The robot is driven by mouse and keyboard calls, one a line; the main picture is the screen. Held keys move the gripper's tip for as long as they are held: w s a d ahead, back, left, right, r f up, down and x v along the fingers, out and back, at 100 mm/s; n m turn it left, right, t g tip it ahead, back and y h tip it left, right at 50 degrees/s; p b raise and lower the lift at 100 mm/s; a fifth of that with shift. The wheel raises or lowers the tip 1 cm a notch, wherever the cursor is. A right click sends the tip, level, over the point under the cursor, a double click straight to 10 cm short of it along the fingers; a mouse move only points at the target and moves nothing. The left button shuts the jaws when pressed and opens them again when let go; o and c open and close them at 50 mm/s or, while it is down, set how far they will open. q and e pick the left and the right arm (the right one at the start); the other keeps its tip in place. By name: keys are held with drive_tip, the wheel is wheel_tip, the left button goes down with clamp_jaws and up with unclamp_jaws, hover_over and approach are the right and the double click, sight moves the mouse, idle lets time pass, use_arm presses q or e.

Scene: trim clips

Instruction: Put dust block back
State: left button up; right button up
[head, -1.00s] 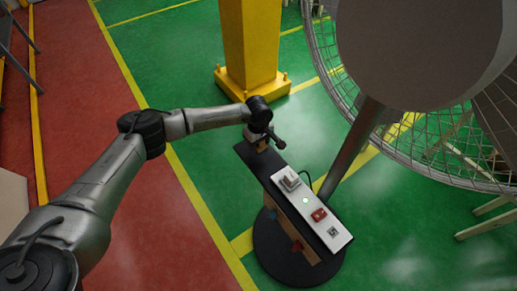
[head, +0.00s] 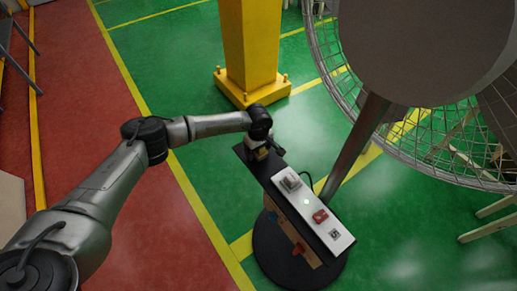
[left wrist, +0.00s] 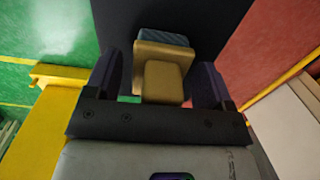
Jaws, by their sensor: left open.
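A tan stepped block with a blue-grey ridged far edge, which looks like the dust block (left wrist: 163,82), shows in the left wrist view against a dark board (left wrist: 215,25). In the head view a small tan patch of it (head: 262,154) shows at the far end of the narrow dark bench top. My left gripper (head: 259,151) is over that end of the bench. In the left wrist view its two dark fingers (left wrist: 160,85) stand apart, one on each side of the block. I cannot tell whether they touch it. My right gripper is not in view.
A white panel (head: 336,238) with a grey switch (head: 290,181), a green light and a red button (head: 320,216) lies along the bench. Red and blue pieces show on its side. A large caged fan (head: 345,90) stands to the right, a yellow pillar (head: 247,45) behind.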

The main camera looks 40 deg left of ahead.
use_arm(q)
drive_tip(key=shift+r, duration=0.1)
wheel_tip(320, 180, up, 10)
drive_tip(key=p, duration=0.4)
drive_tip(key=shift+r+p, duration=0.2)
drive_tip(key=shift+p, duration=0.2)
drive_tip(key=shift+r+p, duration=0.3)
drive_tip(key=shift+r, duration=0.55)
drive_tip(key=shift+f, duration=0.1)
